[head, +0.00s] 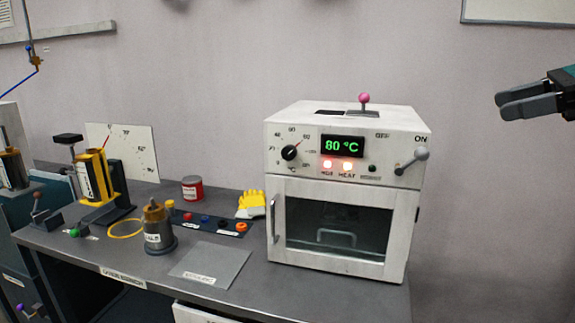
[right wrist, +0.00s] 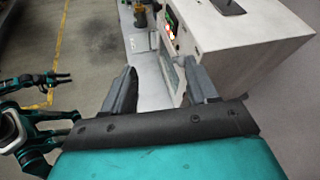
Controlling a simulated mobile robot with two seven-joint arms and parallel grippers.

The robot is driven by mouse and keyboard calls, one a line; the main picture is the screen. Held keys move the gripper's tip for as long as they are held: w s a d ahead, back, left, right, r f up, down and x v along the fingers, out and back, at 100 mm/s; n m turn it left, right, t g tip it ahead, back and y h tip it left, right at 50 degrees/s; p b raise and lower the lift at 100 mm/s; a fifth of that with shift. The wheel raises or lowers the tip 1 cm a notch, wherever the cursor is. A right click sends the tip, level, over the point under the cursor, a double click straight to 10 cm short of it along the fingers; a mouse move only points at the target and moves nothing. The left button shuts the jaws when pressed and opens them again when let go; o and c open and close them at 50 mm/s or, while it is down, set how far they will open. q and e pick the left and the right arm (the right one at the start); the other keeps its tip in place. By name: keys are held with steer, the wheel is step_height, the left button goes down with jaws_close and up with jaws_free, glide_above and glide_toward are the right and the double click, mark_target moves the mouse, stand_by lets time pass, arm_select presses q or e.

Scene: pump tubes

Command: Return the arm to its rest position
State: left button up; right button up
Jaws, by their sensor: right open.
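My right gripper (head: 525,103) shows at the right edge of the head view, in the air to the right of the oven and against the bare wall. Its two dark fingers are apart and hold nothing. In the right wrist view the gripper (right wrist: 163,80) also shows its fingers spread with nothing gripped between them. Teal and black parts of my left arm (right wrist: 35,85) show at the left of the right wrist view.
The white oven (head: 345,190) stands on the grey bench (head: 335,295), door closed, display reading 80 °C, red lamps lit. A metal pot (head: 158,238), red can (head: 192,188), yellow glove (head: 250,202) and yellow stand (head: 95,178) are to its left.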

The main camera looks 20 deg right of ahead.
steer(key=w+a+f+m+t+h, duration=0.15)
steer(key=a+f+m, duration=0.25)
steer(key=f+m, duration=0.6)
steer(key=a+f+m+t, duration=0.35)
steer(key=f+m, duration=0.25)
steer(key=f, duration=0.8)
steer(key=w+a+f+m+t+h, duration=0.1)
steer(key=a+f+m, duration=0.4)
steer(key=f+m, duration=0.5)
steer(key=s+a+f+m+g+h, duration=0.4)
steer(key=s+a+f+m+g, duration=0.1)
steer(key=s+a+f+m, duration=1.1)
steer(key=a+f+m, duration=0.2)
steer(key=a+f, duration=0.1)
steer(key=f, duration=0.1)
steer(key=shift+s+a+f+h+p, duration=0.25)
steer(key=shift+a+f+h+p, duration=0.05)
steer(key=shift+a+h+p, duration=0.1)
